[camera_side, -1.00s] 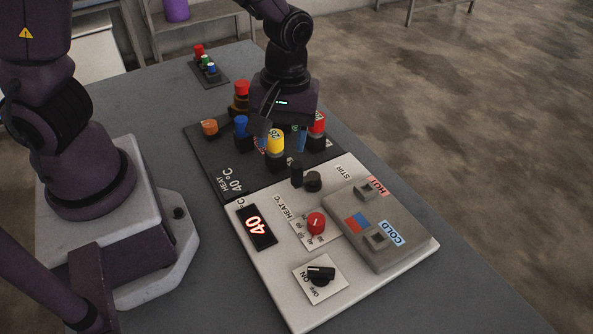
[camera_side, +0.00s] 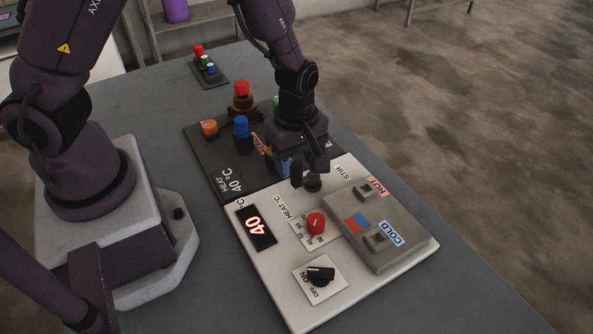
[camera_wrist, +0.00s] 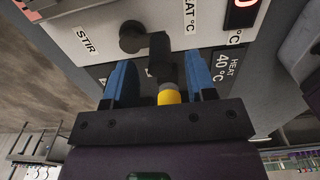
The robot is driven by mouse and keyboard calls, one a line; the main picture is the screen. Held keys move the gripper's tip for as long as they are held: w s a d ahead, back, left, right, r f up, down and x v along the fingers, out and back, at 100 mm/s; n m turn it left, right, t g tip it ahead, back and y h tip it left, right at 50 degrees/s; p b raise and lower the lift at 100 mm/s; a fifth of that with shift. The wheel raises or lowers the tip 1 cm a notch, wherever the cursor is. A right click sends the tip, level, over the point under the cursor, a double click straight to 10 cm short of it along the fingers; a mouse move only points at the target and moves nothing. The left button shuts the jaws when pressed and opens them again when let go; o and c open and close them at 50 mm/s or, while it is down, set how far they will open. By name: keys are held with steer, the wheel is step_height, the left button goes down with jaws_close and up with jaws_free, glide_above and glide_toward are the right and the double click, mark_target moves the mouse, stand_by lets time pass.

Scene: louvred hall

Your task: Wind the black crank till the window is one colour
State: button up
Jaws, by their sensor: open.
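The black crank has a round hub (camera_side: 313,182) and an upright handle (camera_side: 296,173) on the white panel beside the STIR label. In the wrist view the crank's hub (camera_wrist: 131,37) is upper left and its arm reaches towards my fingers. The window (camera_side: 357,222), on the raised grey box, is part red and part blue. My gripper (camera_wrist: 160,70) is open, with one blue finger on each side of the dark handle in the wrist view. I cannot tell whether either finger touches it. In the side view my gripper's body hangs just behind the crank and partly hides the fingers.
The grey box carries HOT (camera_side: 376,187) and COLD (camera_side: 391,234) switches. A red knob (camera_side: 316,223), a lit 40 display (camera_side: 256,226) and a black ON/OFF switch (camera_side: 320,275) are nearby. Coloured buttons, including a blue one (camera_side: 241,127), stand on the dark panel behind.

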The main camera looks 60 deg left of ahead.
mark_target(296, 164)
steer(key=shift+f, duration=1.55)
steer(key=shift+c, duration=0.2)
jaws_close()
